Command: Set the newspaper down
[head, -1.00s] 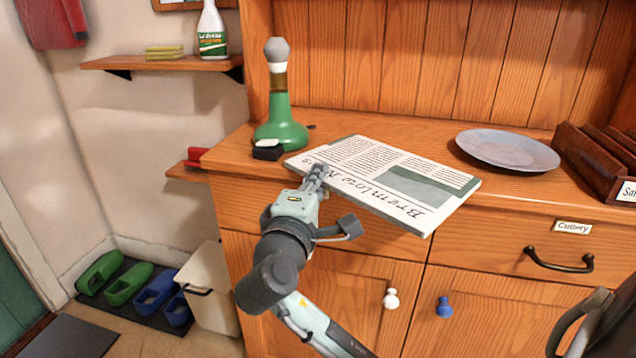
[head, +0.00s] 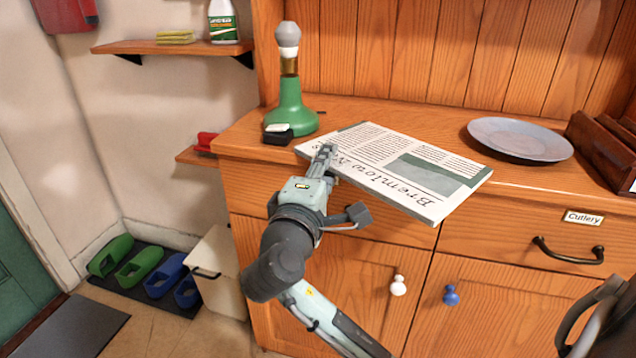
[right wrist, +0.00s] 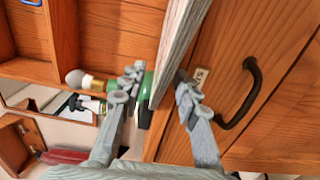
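The newspaper (head: 422,172) is a thick white slab with black print and a green-grey picture. In the head view it lies flat on the wooden dresser top (head: 368,109), with its front edge sticking out past the dresser's front. My right gripper (head: 325,158) is at its left front edge. In the right wrist view the newspaper (right wrist: 177,52) shows edge-on between the two fingers of the right gripper (right wrist: 160,85). The fingers are apart; a gap shows between the left finger and the newspaper, and the right finger is close to it.
A green lamp (head: 290,108) and a small black box (head: 278,135) stand just behind the newspaper's left end. A grey plate (head: 520,139) and a wooden tray (head: 604,145) are to the right. Below are a cutlery drawer handle (head: 568,256) and white and blue knobs.

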